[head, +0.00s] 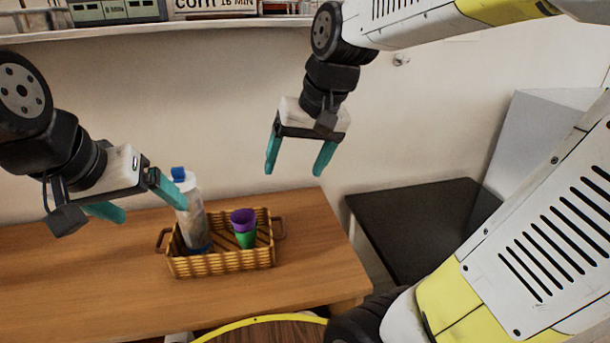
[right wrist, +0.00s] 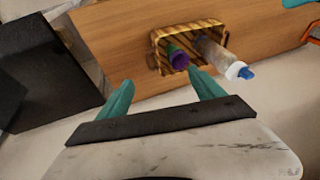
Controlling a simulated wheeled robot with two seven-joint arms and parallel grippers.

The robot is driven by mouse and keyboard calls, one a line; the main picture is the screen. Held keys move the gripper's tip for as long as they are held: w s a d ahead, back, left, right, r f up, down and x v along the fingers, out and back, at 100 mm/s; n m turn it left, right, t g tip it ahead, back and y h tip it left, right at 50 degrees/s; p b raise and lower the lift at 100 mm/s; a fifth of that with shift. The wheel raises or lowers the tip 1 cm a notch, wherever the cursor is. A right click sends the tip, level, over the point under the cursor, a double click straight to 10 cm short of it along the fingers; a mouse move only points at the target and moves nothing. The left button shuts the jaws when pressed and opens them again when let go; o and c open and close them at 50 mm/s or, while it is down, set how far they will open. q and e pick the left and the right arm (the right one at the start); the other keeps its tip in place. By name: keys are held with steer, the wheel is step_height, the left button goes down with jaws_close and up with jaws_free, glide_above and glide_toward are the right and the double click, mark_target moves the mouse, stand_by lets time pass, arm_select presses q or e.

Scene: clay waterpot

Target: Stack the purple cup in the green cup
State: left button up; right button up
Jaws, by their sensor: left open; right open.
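The purple cup (head: 243,217) sits in the top of the green cup (head: 246,238), its purple rim showing above the green body. Both stand upright in a wicker basket (head: 225,264) on the wooden table. In the right wrist view the purple cup (right wrist: 179,59) shows at the basket's edge, with the green cup (right wrist: 170,49) partly hidden by it. My right gripper (head: 294,170) is open and empty, above and to the right of the basket, apart from the cups. My left gripper (head: 146,207) is open, left of the bottle, and I see nothing between its fingers.
A clear bottle with a blue cap (head: 190,212) stands in the left part of the basket, beside the cups. The wooden table (head: 90,285) is clear to the left. A dark low surface (head: 415,225) lies to the right. A shelf (head: 150,30) runs along the top.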

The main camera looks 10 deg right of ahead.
steer(key=s+d+t, duration=0.2)
steer(key=s+d, duration=0.1)
steer(key=s, duration=0.4)
steer(key=shift+f, duration=0.3)
stand_by(0.8)
